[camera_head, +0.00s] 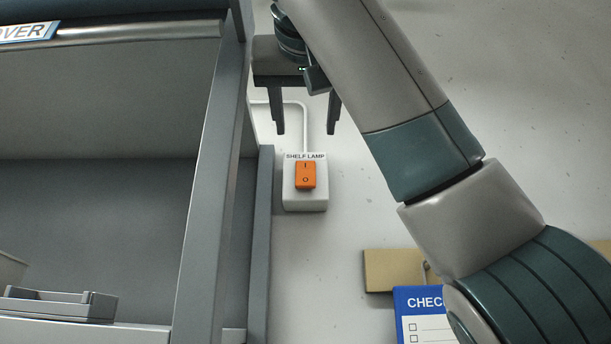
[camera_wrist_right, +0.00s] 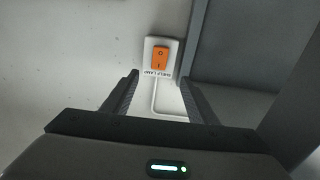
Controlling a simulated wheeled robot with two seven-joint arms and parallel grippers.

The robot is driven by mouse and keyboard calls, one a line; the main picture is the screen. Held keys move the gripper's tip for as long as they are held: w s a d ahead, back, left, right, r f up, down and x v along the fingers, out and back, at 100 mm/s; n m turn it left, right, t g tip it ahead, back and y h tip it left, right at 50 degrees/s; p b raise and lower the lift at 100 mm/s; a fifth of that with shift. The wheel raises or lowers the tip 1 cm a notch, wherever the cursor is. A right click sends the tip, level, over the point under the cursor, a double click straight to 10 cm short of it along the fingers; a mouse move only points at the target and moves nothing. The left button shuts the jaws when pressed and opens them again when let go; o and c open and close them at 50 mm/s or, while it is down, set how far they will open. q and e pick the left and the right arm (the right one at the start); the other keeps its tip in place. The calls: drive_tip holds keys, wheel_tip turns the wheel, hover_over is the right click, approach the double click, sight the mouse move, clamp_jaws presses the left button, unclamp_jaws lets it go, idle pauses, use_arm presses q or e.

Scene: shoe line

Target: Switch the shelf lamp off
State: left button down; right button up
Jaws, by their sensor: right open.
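The shelf lamp switch is a white box (camera_head: 318,195) labelled SHELF LAMP, with an orange rocker (camera_head: 306,175) marked I at the top and O below. A white cable runs up from it. My right gripper (camera_head: 306,130) is open and empty, just above the switch in the head view and apart from it. In the right wrist view the orange rocker (camera_wrist_right: 160,58) shows beyond and between the two open fingers (camera_wrist_right: 160,80). I cannot tell clearly which side of the rocker is pressed in. My left gripper is not in view.
A grey shelf unit with an upright post (camera_head: 203,190) and a side panel (camera_head: 262,245) stands close to the left of the switch. A checklist (camera_head: 413,322) and a tan board (camera_head: 392,270) are at the lower right. The pale surface right of the switch is clear.

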sight(306, 174)
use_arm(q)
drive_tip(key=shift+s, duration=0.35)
use_arm(e)
drive_tip(key=shift+s+r, duration=0.15)
drive_tip(key=shift+s, duration=0.05)
drive_tip(key=w+p, duration=0.9)
drive_tip(key=w, duration=0.7)
drive_tip(key=shift+w, duration=0.25)
drive_tip(key=shift+w+p, duration=0.3)
drive_tip(key=shift+w, duration=0.25)
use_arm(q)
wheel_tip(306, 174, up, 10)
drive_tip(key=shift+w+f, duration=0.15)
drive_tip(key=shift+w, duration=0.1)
